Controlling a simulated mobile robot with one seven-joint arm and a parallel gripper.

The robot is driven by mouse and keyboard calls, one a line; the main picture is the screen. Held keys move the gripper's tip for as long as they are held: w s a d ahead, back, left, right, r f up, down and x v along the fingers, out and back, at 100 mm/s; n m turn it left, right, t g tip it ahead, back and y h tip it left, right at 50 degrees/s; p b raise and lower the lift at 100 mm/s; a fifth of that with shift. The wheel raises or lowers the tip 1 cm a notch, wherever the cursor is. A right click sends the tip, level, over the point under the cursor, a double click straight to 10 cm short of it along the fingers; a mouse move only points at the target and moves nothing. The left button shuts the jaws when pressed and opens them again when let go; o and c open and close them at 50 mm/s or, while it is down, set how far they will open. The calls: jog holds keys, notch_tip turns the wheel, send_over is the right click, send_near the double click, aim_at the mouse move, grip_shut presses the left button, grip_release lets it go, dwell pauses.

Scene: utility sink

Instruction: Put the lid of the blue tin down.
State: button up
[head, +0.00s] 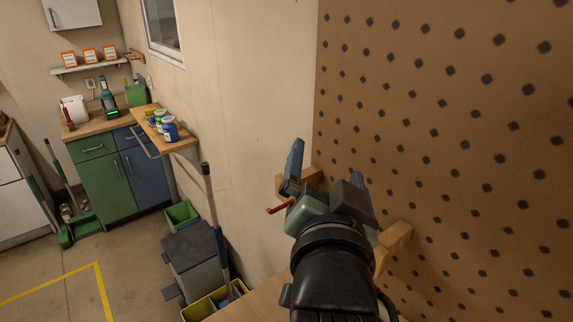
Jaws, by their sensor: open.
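My gripper (327,160) is at the right in the head view, in front of the pegboard, with its two blue-grey fingers spread apart. I see nothing between the fingers. A small blue container (170,130) with a pale top stands far off at the near end of a wooden wall shelf, well to the left of my gripper. It may be the blue tin, but it is too small to be sure. I cannot make out a separate lid. My gripper and arm hide part of the wooden surface below them.
A pegboard (450,110) fills the right side. Wooden pieces (396,238) and a red rod (279,208) show close around my gripper. Other small containers (160,118) stand on the wall shelf (180,143). A grey bin (190,247) and long handles stand below. Floor at the lower left is clear.

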jog(key=s+a+r+n+t, duration=0.1)
jog(key=s+r+n+t, duration=0.1)
jog(key=r, duration=0.6)
jog(key=s+a+r+n+t+y, duration=0.1)
jog(key=s+a+r+n+t, duration=0.1)
jog(key=s+r+t, duration=0.2)
jog(key=s+a+r+n+t, duration=0.2)
jog(key=s+r, duration=0.3)
jog(key=r, duration=0.7)
jog(key=shift+s+a+r+n+t+y, duration=0.2)
jog(key=shift+s+n+t+y, duration=0.25)
jog(key=shift+t, duration=0.45)
